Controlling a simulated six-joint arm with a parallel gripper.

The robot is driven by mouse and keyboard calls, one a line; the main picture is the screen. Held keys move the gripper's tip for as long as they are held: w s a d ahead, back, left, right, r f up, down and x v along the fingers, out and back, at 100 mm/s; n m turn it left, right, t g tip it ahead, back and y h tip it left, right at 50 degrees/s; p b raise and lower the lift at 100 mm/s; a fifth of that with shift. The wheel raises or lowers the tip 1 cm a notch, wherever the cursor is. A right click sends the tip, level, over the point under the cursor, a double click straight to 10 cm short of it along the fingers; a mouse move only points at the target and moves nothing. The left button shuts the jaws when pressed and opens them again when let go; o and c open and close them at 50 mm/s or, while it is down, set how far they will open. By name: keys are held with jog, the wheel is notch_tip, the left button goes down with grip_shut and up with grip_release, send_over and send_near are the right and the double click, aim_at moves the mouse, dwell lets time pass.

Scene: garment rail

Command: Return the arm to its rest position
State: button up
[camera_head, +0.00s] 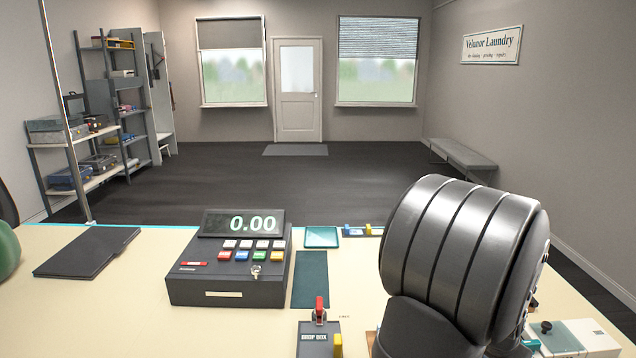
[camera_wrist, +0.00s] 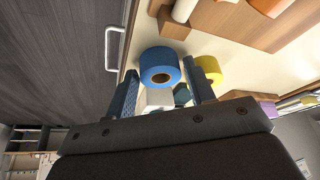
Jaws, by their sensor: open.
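My arm (camera_head: 460,255) fills the right side of the head view, a large dark ribbed link over the counter. My gripper is hidden in that view. In the wrist view my gripper (camera_wrist: 162,95) shows with its two fingers spread apart. Nothing shows gripped between them. A blue roll (camera_wrist: 160,66) and a yellow roll (camera_wrist: 211,70) lie beyond the fingertips, and a small white item is partly seen between the fingers. I cannot tell from this view whether the fingers touch any of them.
On the cream counter (camera_head: 110,310) stand a cash register (camera_head: 230,270), a dark folder (camera_head: 88,252), a drop box (camera_head: 318,340) with a red lever, and a green tray (camera_head: 322,236). A green round object (camera_head: 8,250) sits at the left edge. A wooden block (camera_wrist: 250,25) shows in the wrist view.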

jog(key=shift+r, duration=1.35)
jog(key=shift+f, duration=0.1)
